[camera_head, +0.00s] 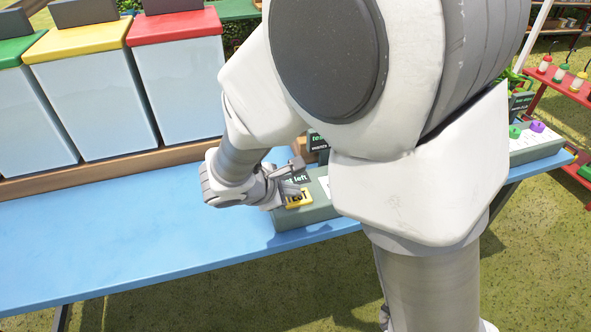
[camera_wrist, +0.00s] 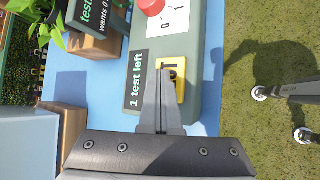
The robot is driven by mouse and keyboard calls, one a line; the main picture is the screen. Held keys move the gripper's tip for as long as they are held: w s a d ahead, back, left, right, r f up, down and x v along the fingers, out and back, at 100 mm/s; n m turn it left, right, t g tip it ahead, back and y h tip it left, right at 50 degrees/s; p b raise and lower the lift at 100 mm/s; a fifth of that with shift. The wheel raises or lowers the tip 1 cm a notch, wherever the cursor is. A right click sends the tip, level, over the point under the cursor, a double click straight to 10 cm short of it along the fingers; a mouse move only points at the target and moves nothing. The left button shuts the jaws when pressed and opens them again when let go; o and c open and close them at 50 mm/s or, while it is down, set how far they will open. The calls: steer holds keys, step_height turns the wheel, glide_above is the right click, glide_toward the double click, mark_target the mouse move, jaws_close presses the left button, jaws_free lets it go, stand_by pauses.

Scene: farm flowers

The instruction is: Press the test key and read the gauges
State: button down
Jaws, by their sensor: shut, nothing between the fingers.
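The yellow test key (camera_head: 299,200) sits near the left end of a grey-green panel box (camera_head: 302,215) on the blue table. In the wrist view the key (camera_wrist: 180,88) is partly covered by my fingers. My gripper (camera_wrist: 161,78) is shut and empty, with its tips over the key's left part. I cannot tell whether the tips touch it. A dark label (camera_wrist: 136,82) reading "1 test left" lies beside the key. A red knob (camera_wrist: 151,6) sits on a white plate marked 0 and 1. I see no gauge dial; my arm hides much of the panel in the head view.
The blue table (camera_head: 120,240) is clear at left. Bins with green, yellow and red (camera_head: 172,25) lids stand behind it. A dark sign (camera_wrist: 98,14) on a wooden block stands behind the box. Green and purple knobs (camera_head: 537,127) show at the right end.

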mark_target(292, 200)
steer(key=shift+r+p, duration=0.5)
steer(key=shift+r, duration=0.25)
steer(key=shift+r, duration=0.15)
step_height(292, 200, up, 5)
steer(key=p, duration=0.4)
stand_by(0.5)
